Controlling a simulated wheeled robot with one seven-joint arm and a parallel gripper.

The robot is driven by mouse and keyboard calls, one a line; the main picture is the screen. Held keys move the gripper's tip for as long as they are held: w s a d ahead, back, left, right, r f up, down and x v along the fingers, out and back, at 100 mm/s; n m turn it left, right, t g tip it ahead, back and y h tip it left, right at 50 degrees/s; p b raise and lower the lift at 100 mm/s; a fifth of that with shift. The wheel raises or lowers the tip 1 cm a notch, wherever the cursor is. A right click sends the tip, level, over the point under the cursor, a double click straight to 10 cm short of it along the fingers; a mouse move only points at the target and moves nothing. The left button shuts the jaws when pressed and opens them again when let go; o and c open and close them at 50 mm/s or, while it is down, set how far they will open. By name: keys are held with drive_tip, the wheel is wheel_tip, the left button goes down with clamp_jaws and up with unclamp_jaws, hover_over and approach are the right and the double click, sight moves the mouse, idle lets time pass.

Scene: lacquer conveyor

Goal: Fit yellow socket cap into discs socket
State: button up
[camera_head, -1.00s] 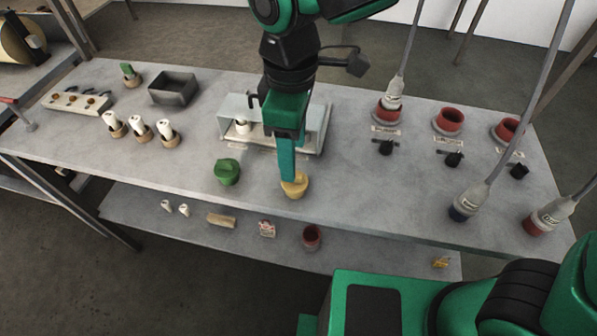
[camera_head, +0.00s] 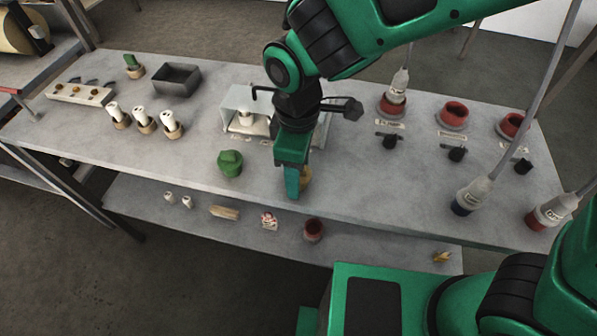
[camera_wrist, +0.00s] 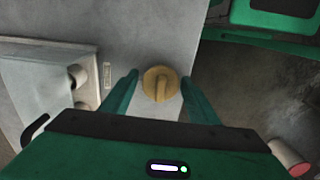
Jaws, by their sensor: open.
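The yellow socket cap (camera_head: 307,179) stands near the front edge of the table, mostly hidden behind my gripper in the head view. In the wrist view the yellow cap (camera_wrist: 158,84) shows its round top and raised grip bar. My gripper (camera_head: 292,196) is open, pointing down at the cap. In the wrist view its two fingers (camera_wrist: 160,78) lie on either side of the cap, with gaps visible. Red sockets stand at the right: a middle one (camera_head: 453,114) and a right one (camera_head: 511,125), both without a plug. I cannot read which is the discs socket.
A green cap (camera_head: 230,163) stands left of my gripper. A pale open-fronted box (camera_head: 238,101) is behind it. A plug sits in the left red socket (camera_head: 391,107); two cabled plugs (camera_head: 468,196) (camera_head: 550,212) lie at the front right.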

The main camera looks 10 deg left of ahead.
drive_tip(key=c, duration=0.9)
drive_tip(key=shift+o, duration=0.2)
drive_tip(key=shift+r, duration=0.1)
